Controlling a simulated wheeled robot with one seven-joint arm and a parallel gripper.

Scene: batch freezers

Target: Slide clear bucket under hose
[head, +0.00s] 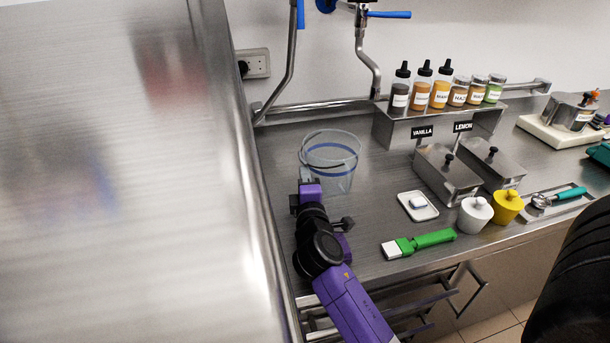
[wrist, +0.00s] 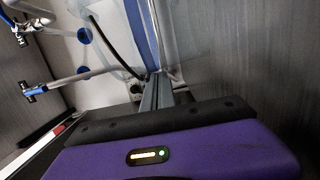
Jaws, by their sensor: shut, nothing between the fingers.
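The clear bucket (head: 345,180), with a blue band and a dark handle, stands upright on the steel counter near the wall. In the wrist view its transparent wall (wrist: 180,30) fills the upper middle, close ahead of my fingers. My gripper (wrist: 155,78) is shut and empty, with its tips at or very near the bucket; I cannot tell whether they touch. In the head view my purple gripper body (head: 310,190) is just in front of the bucket, and its fingertips are hard to make out. A bent metal pipe (head: 288,80) comes down behind the bucket's left; no soft hose is clearly identifiable.
A large steel panel (head: 120,180) closes off the left side. A second tap pipe (head: 370,70) hangs at the wall. Right of the bucket are metal bins (head: 445,180), a small white dish (head: 418,206) and a green brush (head: 430,240). Bare counter separates them from the bucket.

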